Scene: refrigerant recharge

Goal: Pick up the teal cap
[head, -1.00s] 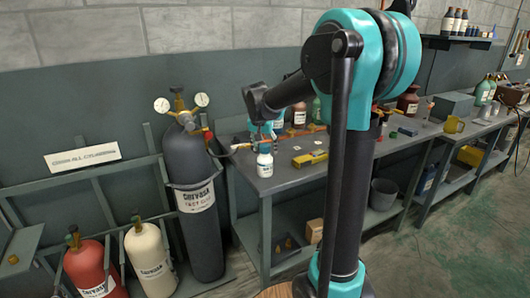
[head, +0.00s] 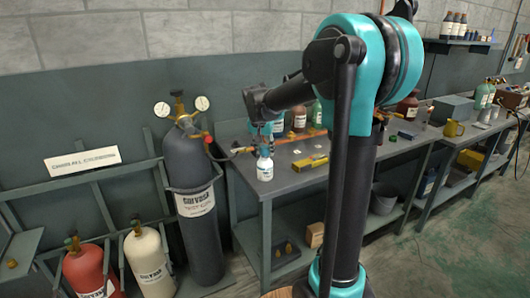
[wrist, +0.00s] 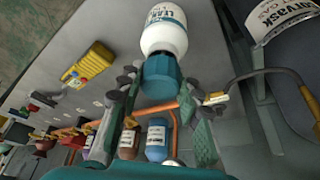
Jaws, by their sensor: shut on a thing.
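The teal cap (wrist: 161,77) is between the two fingers of my gripper (wrist: 158,105), and the gripper is shut on it. The white bottle (wrist: 164,33) with a teal-and-white label is right at the cap's far side in the wrist view.
The grey bench (head: 284,182) carries a yellow case (head: 310,163) right of the bottle and several bottles behind. A dark gas cylinder (head: 190,165) with gauges and a hose stands close left. A yellow mug (head: 453,128) is farther right.

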